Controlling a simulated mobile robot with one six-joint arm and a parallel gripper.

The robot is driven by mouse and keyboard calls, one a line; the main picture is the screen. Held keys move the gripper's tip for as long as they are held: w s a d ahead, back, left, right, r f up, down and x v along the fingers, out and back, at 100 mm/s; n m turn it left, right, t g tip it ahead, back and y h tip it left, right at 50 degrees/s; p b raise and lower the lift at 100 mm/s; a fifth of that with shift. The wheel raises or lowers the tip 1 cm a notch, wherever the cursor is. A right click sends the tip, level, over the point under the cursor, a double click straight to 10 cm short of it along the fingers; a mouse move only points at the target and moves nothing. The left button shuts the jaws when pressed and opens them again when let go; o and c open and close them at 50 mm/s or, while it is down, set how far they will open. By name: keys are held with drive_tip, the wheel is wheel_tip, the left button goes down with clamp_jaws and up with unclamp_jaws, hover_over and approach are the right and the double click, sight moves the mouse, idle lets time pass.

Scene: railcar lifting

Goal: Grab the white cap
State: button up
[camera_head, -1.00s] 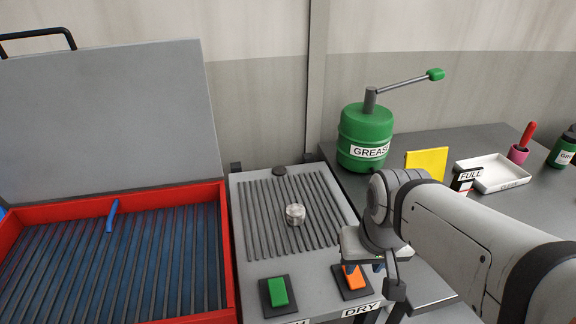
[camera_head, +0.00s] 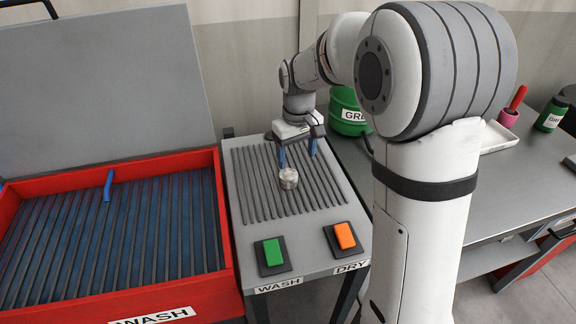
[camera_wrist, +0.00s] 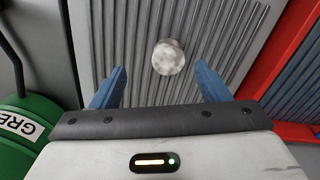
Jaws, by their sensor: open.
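The cap (camera_head: 289,178) is a small round whitish-silver piece on the ribbed grey drying panel (camera_head: 330,196). In the wrist view the cap (camera_wrist: 168,57) lies ahead of my gripper, between the lines of its two blue fingers but beyond their tips. My gripper (camera_head: 298,158) is open and empty, pointing down over the far part of the panel, just behind the cap. In the wrist view my gripper (camera_wrist: 160,76) shows both fingers wide apart, with nothing between them.
A green button (camera_head: 272,252) and an orange button (camera_head: 345,236) sit at the panel's front. The red wash tub (camera_head: 228,262) with its raised lid stands to the left. A green grease drum (camera_head: 347,112) stands behind right, partly hidden by my arm.

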sight(288, 174)
drive_tip(key=shift+w+a+f, duration=0.3)
drive_tip(key=shift+w, duration=0.15)
drive_tip(key=shift+w+a+f, duration=0.3)
drive_tip(key=shift+w, duration=0.15)
drive_tip(key=shift+w+a+f+n, duration=0.1)
drive_tip(key=shift+f+n, duration=0.2)
drive_tip(key=f, duration=0.5)
drive_tip(key=f+p, duration=0.1)
drive_tip(key=f, duration=0.1)
drive_tip(key=shift+s+a+f, duration=0.2)
drive_tip(key=shift+a, duration=0.1)
drive_tip(key=shift+c, duration=0.6)
drive_tip(key=c, duration=0.9)
